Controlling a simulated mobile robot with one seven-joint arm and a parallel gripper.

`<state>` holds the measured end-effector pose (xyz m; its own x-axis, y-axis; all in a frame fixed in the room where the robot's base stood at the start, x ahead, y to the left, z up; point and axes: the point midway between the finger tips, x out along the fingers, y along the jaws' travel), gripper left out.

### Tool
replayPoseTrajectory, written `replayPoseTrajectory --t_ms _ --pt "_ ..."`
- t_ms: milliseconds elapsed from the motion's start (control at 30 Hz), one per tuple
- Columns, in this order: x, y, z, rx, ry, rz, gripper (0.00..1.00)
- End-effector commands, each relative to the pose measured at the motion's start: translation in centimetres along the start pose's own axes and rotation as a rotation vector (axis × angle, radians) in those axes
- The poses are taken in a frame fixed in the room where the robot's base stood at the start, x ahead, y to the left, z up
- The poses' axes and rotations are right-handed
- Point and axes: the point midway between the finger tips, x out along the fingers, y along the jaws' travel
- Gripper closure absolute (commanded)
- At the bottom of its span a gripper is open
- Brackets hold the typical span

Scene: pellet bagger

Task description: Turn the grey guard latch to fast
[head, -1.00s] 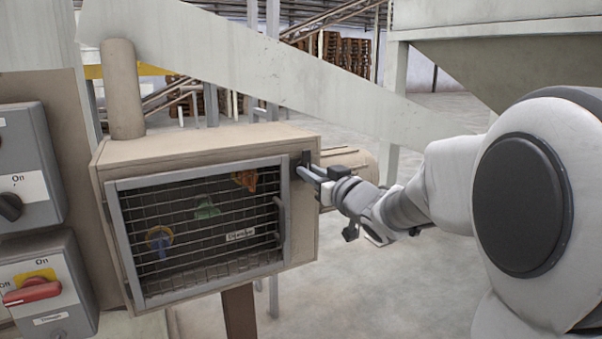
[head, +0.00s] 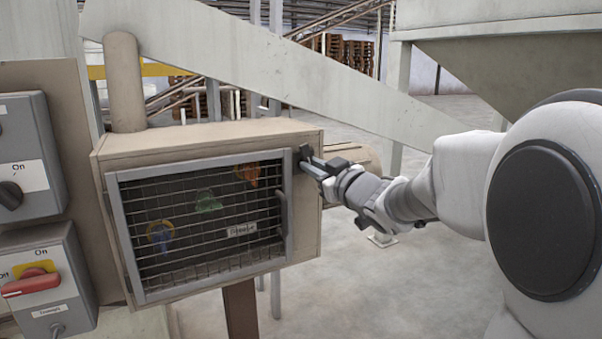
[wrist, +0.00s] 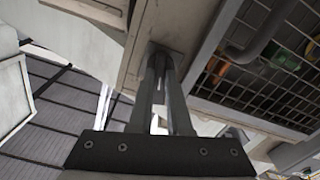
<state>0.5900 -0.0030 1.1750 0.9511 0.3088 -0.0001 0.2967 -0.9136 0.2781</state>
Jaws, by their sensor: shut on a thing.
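The grey guard latch (head: 304,153) sits at the upper right corner of the beige box's front, beside the mesh guard. Its body is small and mostly covered by my gripper. My gripper (head: 309,163) comes in from the right and is shut on the latch. In the wrist view my two fingers (wrist: 162,75) reach up to the latch (wrist: 163,52), close together around it. Which way the latch points is hard to tell. The mesh guard (head: 115,222) with its grey frame lies flat against the box front and looks closed.
The guard's bar handle (head: 283,212) is just below my gripper. Behind the mesh are blue, green and orange parts and a white label. Grey switch boxes (head: 22,118) with a black knob and a red handle (head: 30,285) stand at the left. Open floor lies right of the box.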

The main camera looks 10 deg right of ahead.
Motion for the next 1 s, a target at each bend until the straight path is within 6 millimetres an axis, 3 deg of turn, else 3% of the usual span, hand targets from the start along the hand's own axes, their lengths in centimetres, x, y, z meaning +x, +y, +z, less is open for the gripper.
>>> replayPoseTrajectory --t_ms 1000 --pt "0.0 -0.48 0.34 -0.962 0.004 0.002 1.0"
